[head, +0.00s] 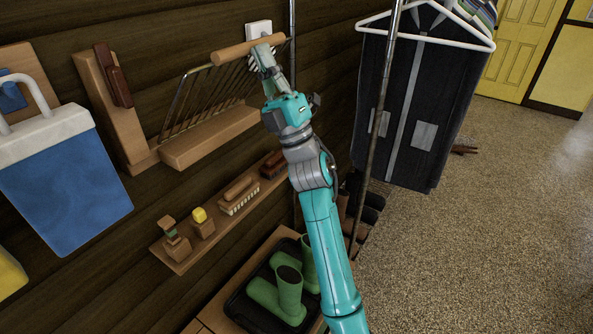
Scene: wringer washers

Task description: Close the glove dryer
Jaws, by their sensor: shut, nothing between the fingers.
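What looks like the glove dryer is a wall-mounted rack on the dark plank wall. It has a wooden base (212,138), a slanted row of thin metal bars (200,98) and a round wooden rail (236,51) along the top of the bars. The bars stand up from the base and lean to the right in the picture. My gripper (260,56) is shut and empty at the right part of the wooden rail. It overlaps the rail in the picture; whether they touch I cannot tell. The gripper and wrist hide the rack's right end.
A wall shelf (177,258) with brushes runs below the rack. A metal pole (377,130) and a hanging dark garment (414,110) are right of my arm. The floor (510,230) at right is mostly clear.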

